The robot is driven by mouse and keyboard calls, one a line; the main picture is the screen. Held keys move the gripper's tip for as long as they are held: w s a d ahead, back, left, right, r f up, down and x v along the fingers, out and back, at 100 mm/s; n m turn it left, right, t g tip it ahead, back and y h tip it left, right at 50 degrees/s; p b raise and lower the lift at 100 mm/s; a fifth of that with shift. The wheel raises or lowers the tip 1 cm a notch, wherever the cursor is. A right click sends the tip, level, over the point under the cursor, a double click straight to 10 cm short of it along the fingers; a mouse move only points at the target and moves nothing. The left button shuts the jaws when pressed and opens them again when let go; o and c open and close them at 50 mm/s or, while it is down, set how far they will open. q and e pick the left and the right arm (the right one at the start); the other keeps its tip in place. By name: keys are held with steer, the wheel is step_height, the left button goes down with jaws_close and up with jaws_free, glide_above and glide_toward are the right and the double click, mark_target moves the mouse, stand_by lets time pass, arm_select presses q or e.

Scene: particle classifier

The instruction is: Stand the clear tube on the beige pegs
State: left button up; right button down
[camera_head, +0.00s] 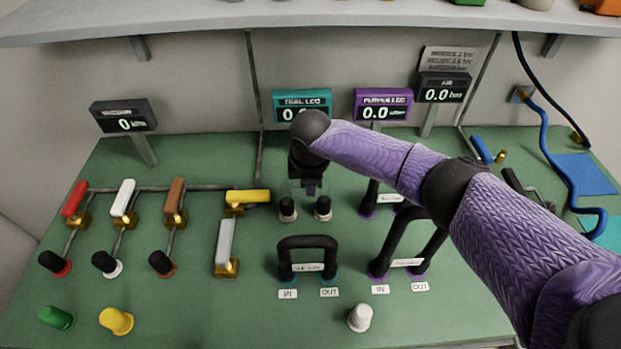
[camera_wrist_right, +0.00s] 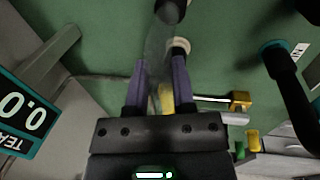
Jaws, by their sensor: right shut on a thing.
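The two beige pegs, dark with pale rims, stand on the green board, one at left (camera_head: 288,211) and one at right (camera_head: 323,209) in the head view. A pale rim of one peg (camera_wrist_right: 180,46) also shows in the right wrist view. My right gripper (camera_head: 309,187) is just above and behind the pegs, pointing down. In the right wrist view its purple fingers (camera_wrist_right: 160,72) are shut on the clear tube (camera_wrist_right: 158,45), which is faint and see-through. I cannot tell whether the tube touches the pegs. My left gripper is not in view.
A black teal-based U tube (camera_head: 307,243) stands in front of the pegs and a purple-based one (camera_head: 408,240) to the right. A yellow-handled valve (camera_head: 247,197) is close at left. Teal (camera_head: 302,104) and purple (camera_head: 383,104) displays stand behind. A shelf (camera_head: 200,20) overhangs the back.

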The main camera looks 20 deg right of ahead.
steer(key=shift+f, duration=0.25)
steer(key=shift+c, duration=1.9)
jaws_free()
steer(key=shift+r, duration=0.1)
steer(key=p+v, duration=0.4)
steer(key=v, duration=0.5)
steer(key=shift+r, duration=0.35)
